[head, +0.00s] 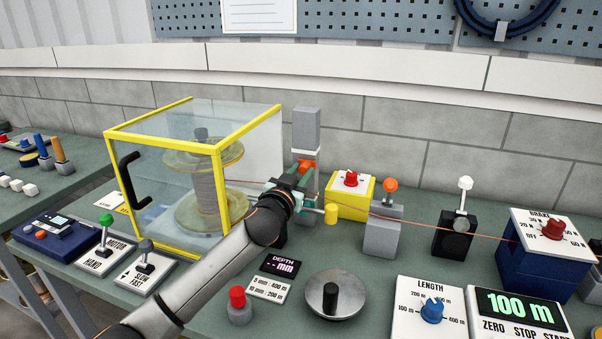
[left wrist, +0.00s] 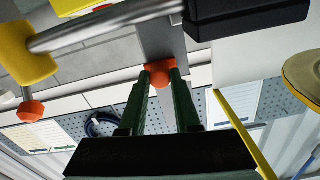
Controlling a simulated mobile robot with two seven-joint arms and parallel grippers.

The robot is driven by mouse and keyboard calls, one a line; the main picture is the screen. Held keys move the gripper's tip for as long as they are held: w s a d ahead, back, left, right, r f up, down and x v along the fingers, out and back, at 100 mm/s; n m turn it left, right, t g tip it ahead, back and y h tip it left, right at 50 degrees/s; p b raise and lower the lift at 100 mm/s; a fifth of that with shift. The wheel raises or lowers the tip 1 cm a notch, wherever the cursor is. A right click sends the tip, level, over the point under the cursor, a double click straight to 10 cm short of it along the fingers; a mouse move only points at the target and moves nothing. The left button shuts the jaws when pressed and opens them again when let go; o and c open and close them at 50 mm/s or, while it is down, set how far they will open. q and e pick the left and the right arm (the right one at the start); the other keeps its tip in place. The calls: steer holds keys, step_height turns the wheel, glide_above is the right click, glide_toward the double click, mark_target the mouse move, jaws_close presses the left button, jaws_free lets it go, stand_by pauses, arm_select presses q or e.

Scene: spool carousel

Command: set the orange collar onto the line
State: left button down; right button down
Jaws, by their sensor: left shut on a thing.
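My left gripper (head: 296,187) reaches in from the left, beside the tall grey post (head: 306,130) right of the spool case. Its green fingers (left wrist: 160,95) are shut on an orange piece (left wrist: 161,73), which looks like the orange collar. It also shows in the head view (head: 305,166), in front of the post. The line (head: 450,222) is a thin copper-coloured strand running right from the spool (head: 207,190) towards the brake box. Whether the collar touches the line is hidden by the gripper. My right gripper is not in view.
A yellow-framed clear case (head: 190,122) encloses the spool. A yellow box with a red knob (head: 350,194), a grey stand with an orange knob (head: 383,230), a black stand (head: 453,235) and a brake box (head: 540,265) stand rightward. A yellow-ended rod (left wrist: 105,23) lies close to the gripper.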

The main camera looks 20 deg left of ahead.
mark_target(308, 148)
arm_select(q)
steer(key=shift+r, duration=0.15)
stand_by(0.4)
step_height(308, 148, up, 4)
steer(key=p, duration=0.3)
steer(key=c, duration=0.6)
jaws_free()
steer(key=s+b, duration=0.1)
steer(key=s, duration=1.1)
steer(key=shift+s+a, duration=0.25)
